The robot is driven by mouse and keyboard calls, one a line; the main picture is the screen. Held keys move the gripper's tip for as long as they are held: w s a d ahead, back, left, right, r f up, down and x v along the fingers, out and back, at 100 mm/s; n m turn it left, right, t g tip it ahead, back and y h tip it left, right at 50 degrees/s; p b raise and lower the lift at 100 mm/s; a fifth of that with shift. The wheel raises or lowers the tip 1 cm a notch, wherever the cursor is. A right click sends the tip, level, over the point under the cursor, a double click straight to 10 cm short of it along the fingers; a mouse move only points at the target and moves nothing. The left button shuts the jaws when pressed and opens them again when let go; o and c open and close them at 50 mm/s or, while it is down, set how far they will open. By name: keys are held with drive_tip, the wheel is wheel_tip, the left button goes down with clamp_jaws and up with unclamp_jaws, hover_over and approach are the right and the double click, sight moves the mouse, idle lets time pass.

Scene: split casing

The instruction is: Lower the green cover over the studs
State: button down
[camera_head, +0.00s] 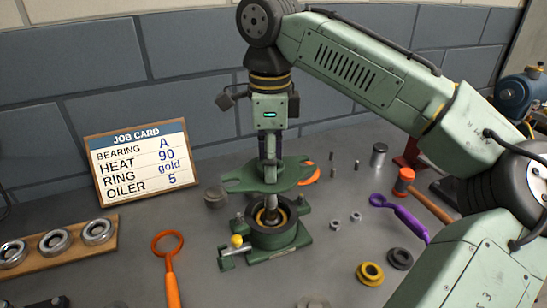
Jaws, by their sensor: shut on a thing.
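My gripper (269,172) points straight down and is shut on the middle of the green cover (240,180), a flat plate with notched ends. The cover hangs roughly level above the green casing base (293,246), with a clear gap between them. The base holds a dark round bore with a gold ring (259,217) in it. An upright metal shaft shows between cover and base. A stud (300,199) stands at the base's right rear; another upright piece shows at its left. The cover hides part of what lies behind it.
A job card (140,162) leans at the back left, near a wooden rack (68,262) of bearings. An orange-handled ring tool (171,270), a purple tool (405,218), a yellow ring (370,273), nuts (336,226) and a hammer (428,203) lie around the base.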

sight(271, 198)
wheel_tip(271, 198, down, 3)
drive_tip(key=b, duration=0.2)
drive_tip(key=shift+f+b, duration=0.15)
drive_tip(key=shift+b, duration=0.15)
drive_tip(key=shift+r+p, duration=0.35)
drive_tip(key=shift+p, duration=0.5)
idle(0.4)
drive_tip(key=shift+f, duration=0.15)
idle(0.6)
drive_tip(key=shift+f+b, duration=1.85)
drive_tip(key=shift+f, duration=1.45)
drive_tip(key=shift+f, duration=0.1)
drive_tip(key=c, duration=0.8)
unclamp_jaws()
drive_tip(key=shift+f, duration=0.1)
